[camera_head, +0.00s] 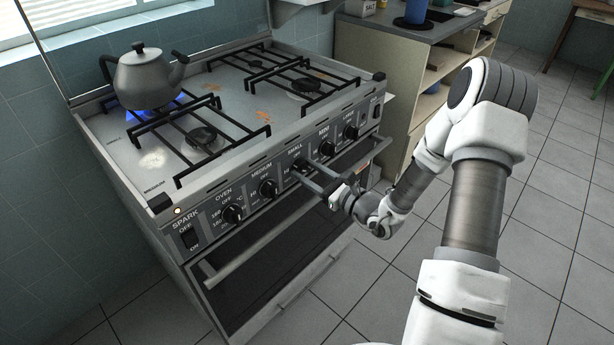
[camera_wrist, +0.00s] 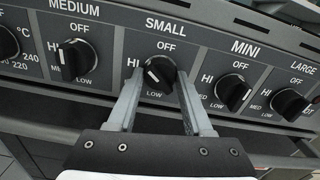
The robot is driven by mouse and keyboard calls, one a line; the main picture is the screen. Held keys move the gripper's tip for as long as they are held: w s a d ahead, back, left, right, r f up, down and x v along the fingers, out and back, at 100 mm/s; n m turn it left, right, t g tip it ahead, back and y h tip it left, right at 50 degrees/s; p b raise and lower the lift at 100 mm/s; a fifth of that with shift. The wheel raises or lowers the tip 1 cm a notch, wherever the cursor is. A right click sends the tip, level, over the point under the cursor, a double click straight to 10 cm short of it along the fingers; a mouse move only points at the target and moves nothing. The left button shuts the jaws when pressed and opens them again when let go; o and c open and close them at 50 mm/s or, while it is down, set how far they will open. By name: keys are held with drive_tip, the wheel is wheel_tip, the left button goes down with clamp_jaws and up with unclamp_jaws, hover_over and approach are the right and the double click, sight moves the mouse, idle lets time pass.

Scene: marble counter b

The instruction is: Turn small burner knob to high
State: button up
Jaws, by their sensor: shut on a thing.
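The small burner knob (camera_wrist: 160,72) is black with a white mark. It sits under the SMALL label in the middle of the wrist view, with OFF above it, HI to its left and LOW below. Its white mark shows on the left part of its face; its exact setting is hard to read. My gripper (camera_wrist: 158,88) has one finger on each side of this knob and is shut on it. In the head view my gripper (camera_head: 312,179) reaches the stove's front panel from the right and mostly hides the knob.
The medium knob (camera_wrist: 75,58) is to the left and the mini knob (camera_wrist: 232,92) close on the right. The large knob (camera_wrist: 290,104) is farther right. The oven handle (camera_head: 245,257) runs below the panel. A kettle (camera_head: 145,76) stands over a blue flame at the back left.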

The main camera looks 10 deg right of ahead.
drive_tip(key=shift+r+n, duration=0.1)
drive_tip(key=shift+n, duration=0.4)
